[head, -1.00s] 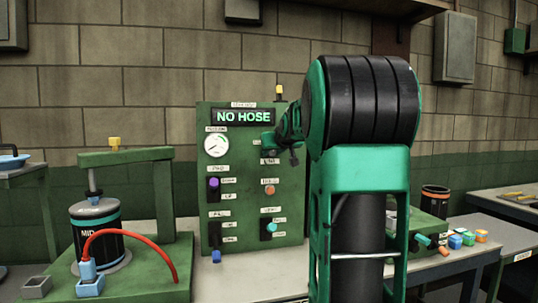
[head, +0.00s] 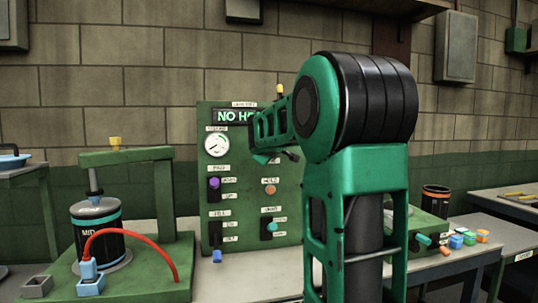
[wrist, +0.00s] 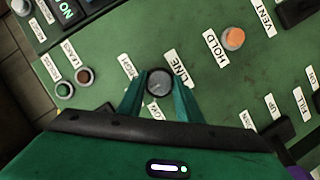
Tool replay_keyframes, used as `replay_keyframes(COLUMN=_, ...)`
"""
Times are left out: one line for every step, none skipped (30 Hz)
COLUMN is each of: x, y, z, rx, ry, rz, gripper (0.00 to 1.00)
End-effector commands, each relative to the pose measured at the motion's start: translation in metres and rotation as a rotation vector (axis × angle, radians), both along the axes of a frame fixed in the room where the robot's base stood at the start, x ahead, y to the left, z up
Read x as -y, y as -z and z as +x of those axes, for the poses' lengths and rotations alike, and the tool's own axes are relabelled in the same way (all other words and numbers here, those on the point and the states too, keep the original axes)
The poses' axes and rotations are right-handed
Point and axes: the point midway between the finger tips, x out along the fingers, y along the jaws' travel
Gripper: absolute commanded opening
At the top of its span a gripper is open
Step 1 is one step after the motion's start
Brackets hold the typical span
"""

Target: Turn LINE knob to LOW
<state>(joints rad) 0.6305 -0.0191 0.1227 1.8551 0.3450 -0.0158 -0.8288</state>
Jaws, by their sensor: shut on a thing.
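The LINE knob (wrist: 160,83) is a small dark grey round knob on the green panel in the wrist view. The LINE label (wrist: 178,68) is just to its right, and two smaller labels, partly covered, lie to its left and below. My gripper (wrist: 160,91) is shut on the knob, with one green finger on each side. I cannot tell clearly which label the knob points at. In the head view my arm covers the knob, in front of the green panel (head: 245,205).
An orange HOLD button (wrist: 233,38) sits near the knob. The panel also has a gauge (head: 216,145), a purple knob (head: 214,183) and a teal knob (head: 271,227). A press (head: 125,155) with a black canister (head: 97,228) and red hose (head: 118,231) stands at left.

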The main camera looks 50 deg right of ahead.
Motion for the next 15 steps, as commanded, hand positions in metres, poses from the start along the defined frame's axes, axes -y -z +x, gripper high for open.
replay_keyframes(x=-0.0071, y=0.0029, z=0.0057, rx=-0.025, ry=-0.015, rz=-0.033, gripper=0.1)
replay_keyframes(x=-0.0071, y=0.0031, z=0.0057, rx=-0.04, ry=-0.015, rz=-0.057, gripper=0.1)
replay_keyframes(x=-0.007, y=0.0037, z=0.0055, rx=-0.06, ry=-0.015, rz=-0.089, gripper=0.1)
replay_keyframes(x=-0.0072, y=0.0041, z=0.0058, rx=-0.076, ry=-0.015, rz=-0.114, gripper=0.1)
replay_keyframes(x=-0.0071, y=0.0043, z=0.0058, rx=-0.091, ry=-0.016, rz=-0.137, gripper=0.1)
replay_keyframes(x=-0.0077, y=0.0045, z=0.0064, rx=-0.11, ry=-0.016, rz=-0.17, gripper=0.1)
replay_keyframes(x=-0.0076, y=0.0047, z=0.0063, rx=-0.124, ry=-0.016, rz=-0.193, gripper=0.1)
replay_keyframes(x=-0.0071, y=0.0049, z=0.0061, rx=-0.139, ry=-0.016, rz=-0.218, gripper=0.1)
replay_keyframes(x=-0.0076, y=0.0055, z=0.0063, rx=-0.159, ry=-0.017, rz=-0.247, gripper=0.1)
replay_keyframes(x=-0.0074, y=0.0058, z=0.0062, rx=-0.172, ry=-0.016, rz=-0.27, gripper=0.1)
replay_keyframes(x=-0.0074, y=0.006, z=0.0061, rx=-0.186, ry=-0.016, rz=-0.292, gripper=0.1)
replay_keyframes(x=-0.008, y=0.0058, z=0.0067, rx=-0.202, ry=-0.018, rz=-0.322, gripper=0.1)
replay_keyframes(x=-0.0078, y=0.0059, z=0.0065, rx=-0.215, ry=-0.017, rz=-0.341, gripper=0.1)
replay_keyframes(x=-0.0074, y=0.0058, z=0.0061, rx=-0.227, ry=-0.017, rz=-0.362, gripper=0.1)
replay_keyframes(x=-0.0074, y=0.0063, z=0.0062, rx=-0.243, ry=-0.017, rz=-0.387, gripper=0.1)
